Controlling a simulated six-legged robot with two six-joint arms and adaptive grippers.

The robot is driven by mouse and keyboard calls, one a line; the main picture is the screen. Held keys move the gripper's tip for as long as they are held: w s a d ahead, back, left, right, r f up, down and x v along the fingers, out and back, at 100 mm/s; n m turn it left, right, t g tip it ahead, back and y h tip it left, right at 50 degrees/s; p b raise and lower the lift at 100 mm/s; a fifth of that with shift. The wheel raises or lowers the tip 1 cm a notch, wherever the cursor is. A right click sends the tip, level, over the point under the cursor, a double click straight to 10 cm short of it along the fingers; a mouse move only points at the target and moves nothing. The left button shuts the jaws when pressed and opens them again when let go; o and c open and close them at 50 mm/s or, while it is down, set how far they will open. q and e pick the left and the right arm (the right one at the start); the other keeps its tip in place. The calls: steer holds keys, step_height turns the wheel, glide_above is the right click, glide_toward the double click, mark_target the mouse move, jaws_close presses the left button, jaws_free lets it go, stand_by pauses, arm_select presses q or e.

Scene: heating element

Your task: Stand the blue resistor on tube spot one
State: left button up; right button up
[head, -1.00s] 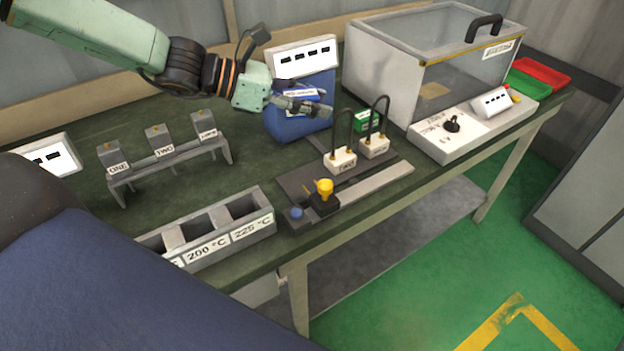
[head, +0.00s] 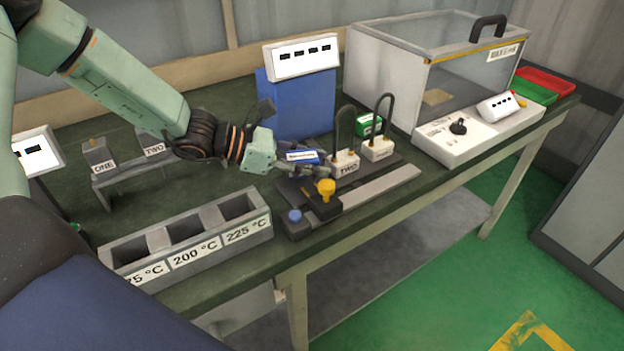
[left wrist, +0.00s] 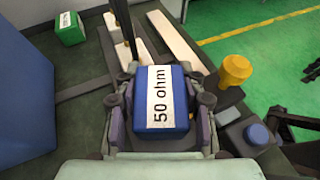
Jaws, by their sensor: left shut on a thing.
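The blue resistor (head: 302,156) is a small blue block with a white label. In the left wrist view the resistor (left wrist: 165,100) reads "50 ohm" and sits between both fingers. My left gripper (head: 312,169) is shut on it, over the near-left end of the dark rail base (head: 297,190). My right gripper is not in view.
A yellow knob (head: 326,190) and a blue knob (head: 295,215) stand close to the gripper. A green box (head: 368,124) and a blue meter (head: 297,105) are behind. A rack with a ONE block (head: 98,155) and temperature wells (head: 190,240) lie left.

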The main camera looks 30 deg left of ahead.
mark_target(312, 185)
arm_select(q)
step_height(312, 185, down, 4)
steer(key=shift+a+r+b, duration=0.1)
steer(key=shift+b, duration=0.6)
steer(key=shift+r, duration=0.1)
steer(key=o, duration=0.9)
steer(key=shift+f, duration=0.2)
steer(key=shift+o, duration=0.2)
steer(key=shift+r, duration=0.15)
